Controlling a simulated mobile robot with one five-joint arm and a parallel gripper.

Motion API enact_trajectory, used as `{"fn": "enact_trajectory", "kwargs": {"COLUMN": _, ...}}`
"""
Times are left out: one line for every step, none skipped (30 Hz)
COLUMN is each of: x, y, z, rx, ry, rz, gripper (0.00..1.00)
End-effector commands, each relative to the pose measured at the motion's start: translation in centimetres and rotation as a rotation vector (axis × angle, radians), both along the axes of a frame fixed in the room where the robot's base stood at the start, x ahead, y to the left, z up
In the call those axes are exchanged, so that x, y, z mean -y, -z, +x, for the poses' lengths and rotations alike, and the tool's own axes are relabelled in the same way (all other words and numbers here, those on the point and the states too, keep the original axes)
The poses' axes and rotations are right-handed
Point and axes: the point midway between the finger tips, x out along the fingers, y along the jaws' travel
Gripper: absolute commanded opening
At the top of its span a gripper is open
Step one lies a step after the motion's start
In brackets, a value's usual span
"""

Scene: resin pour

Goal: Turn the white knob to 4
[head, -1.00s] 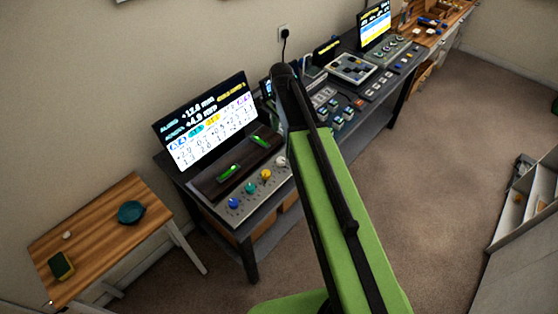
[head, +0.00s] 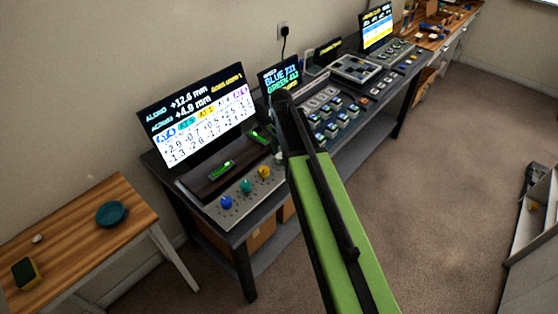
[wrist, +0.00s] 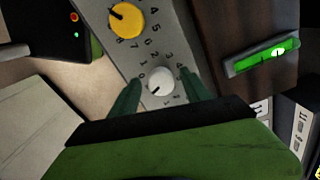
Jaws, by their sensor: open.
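The white knob (wrist: 161,82) sits on a grey panel (wrist: 186,40) in the wrist view, with small digits around it. A short dark mark on the knob points to the lower left; which digit it meets is too small to tell. My gripper (wrist: 161,78) is open, with one green finger on each side of the knob. I cannot tell whether either finger touches it. In the head view the white knob (head: 279,157) shows at the edge of my arm, which hides my gripper.
A yellow knob (wrist: 127,20) is beside the white one, with teal (head: 246,186) and blue (head: 226,202) knobs further along. A dark block with a green-lit slot (wrist: 262,55) lies to the right in the wrist view. A screen (head: 200,115) stands behind.

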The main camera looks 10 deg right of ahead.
Motion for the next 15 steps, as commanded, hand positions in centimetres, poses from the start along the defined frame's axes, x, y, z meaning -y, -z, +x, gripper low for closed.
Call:
{"fn": "enact_trajectory", "kwargs": {"x": -0.01, "y": -0.13, "z": 0.00, "rx": 0.000, "ry": 0.000, "rz": 0.000, "gripper": 0.56}}
{"fn": "enact_trajectory", "kwargs": {"x": -0.02, "y": -0.14, "z": 0.00, "rx": 0.000, "ry": 0.000, "rz": 0.000, "gripper": 0.56}}
{"fn": "enact_trajectory", "kwargs": {"x": -0.02, "y": -0.15, "z": 0.00, "rx": 0.000, "ry": 0.000, "rz": 0.000, "gripper": 0.56}}
{"fn": "enact_trajectory", "kwargs": {"x": -0.03, "y": -0.15, "z": 0.00, "rx": 0.000, "ry": 0.000, "rz": 0.000, "gripper": 0.53}}
{"fn": "enact_trajectory", "kwargs": {"x": -0.03, "y": -0.15, "z": 0.00, "rx": 0.000, "ry": 0.000, "rz": 0.000, "gripper": 0.49}}
{"fn": "enact_trajectory", "kwargs": {"x": -0.03, "y": -0.15, "z": 0.00, "rx": 0.000, "ry": -0.001, "rz": 0.000, "gripper": 0.44}}
{"fn": "enact_trajectory", "kwargs": {"x": -0.04, "y": -0.15, "z": -0.01, "rx": 0.000, "ry": -0.001, "rz": 0.000, "gripper": 0.40}}
{"fn": "enact_trajectory", "kwargs": {"x": -0.04, "y": -0.15, "z": 0.00, "rx": 0.000, "ry": -0.001, "rz": 0.000, "gripper": 0.36}}
{"fn": "enact_trajectory", "kwargs": {"x": -0.04, "y": -0.15, "z": 0.00, "rx": 0.000, "ry": -0.001, "rz": 0.000, "gripper": 0.31}}
{"fn": "enact_trajectory", "kwargs": {"x": -0.05, "y": -0.14, "z": 0.00, "rx": 0.000, "ry": -0.001, "rz": 0.000, "gripper": 0.27}}
{"fn": "enact_trajectory", "kwargs": {"x": -0.05, "y": -0.14, "z": 0.00, "rx": 0.000, "ry": -0.001, "rz": 0.000, "gripper": 0.23}}
{"fn": "enact_trajectory", "kwargs": {"x": -0.05, "y": -0.14, "z": -0.02, "rx": 0.000, "ry": -0.001, "rz": 0.000, "gripper": 0.18}}
{"fn": "enact_trajectory", "kwargs": {"x": -0.05, "y": -0.14, "z": -0.02, "rx": -0.001, "ry": -0.001, "rz": 0.000, "gripper": 0.14}}
{"fn": "enact_trajectory", "kwargs": {"x": -0.05, "y": -0.14, "z": -0.03, "rx": -0.001, "ry": -0.001, "rz": 0.000, "gripper": 0.10}}
{"fn": "enact_trajectory", "kwargs": {"x": -0.05, "y": -0.13, "z": -0.04, "rx": -0.001, "ry": -0.001, "rz": 0.000, "gripper": 0.05}}
